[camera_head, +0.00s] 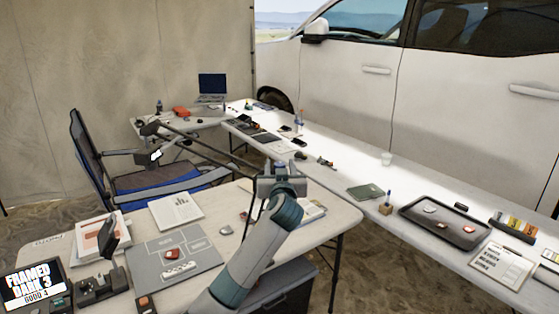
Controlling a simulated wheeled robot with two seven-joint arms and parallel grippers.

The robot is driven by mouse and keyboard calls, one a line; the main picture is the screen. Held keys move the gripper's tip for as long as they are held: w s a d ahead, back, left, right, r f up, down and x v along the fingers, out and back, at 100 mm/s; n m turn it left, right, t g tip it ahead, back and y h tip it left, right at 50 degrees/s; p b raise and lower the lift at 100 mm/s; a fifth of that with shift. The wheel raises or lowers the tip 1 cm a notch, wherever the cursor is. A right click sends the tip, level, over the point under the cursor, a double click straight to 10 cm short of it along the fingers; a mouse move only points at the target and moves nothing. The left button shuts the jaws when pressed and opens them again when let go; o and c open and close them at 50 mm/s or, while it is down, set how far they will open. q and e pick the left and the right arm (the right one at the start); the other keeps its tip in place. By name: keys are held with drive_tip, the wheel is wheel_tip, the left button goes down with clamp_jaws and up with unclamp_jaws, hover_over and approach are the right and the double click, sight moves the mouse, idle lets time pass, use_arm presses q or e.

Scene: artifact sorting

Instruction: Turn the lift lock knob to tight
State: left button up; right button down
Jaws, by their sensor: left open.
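My left gripper (278,176) is raised above the right end of the near table (330,222). It is open, and its fingers are small and partly hidden by its own body. A dark pole (205,148) runs from the upper left to just beside the gripper, with a small device (155,155) near its far end. Whether the gripper touches the pole cannot be told. My right gripper is not in view.
The near table holds a grey mat (195,255) with a red piece (172,253), a white sheet (177,210) and a screen (35,284). A folding chair (150,185) stands behind it. The long table at right carries a black tray (420,231). A dark bin (280,288) sits below.

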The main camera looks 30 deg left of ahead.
use_arm(q)
drive_tip(key=shift+w+a, duration=0.45)
drive_tip(key=shift+w, duration=0.1)
drive_tip(key=shift+w+a, duration=0.15)
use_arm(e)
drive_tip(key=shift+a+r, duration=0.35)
use_arm(q)
drive_tip(key=shift+c, duration=0.7)
drive_tip(key=c, duration=0.9)
drive_tip(key=shift+c, duration=0.2)
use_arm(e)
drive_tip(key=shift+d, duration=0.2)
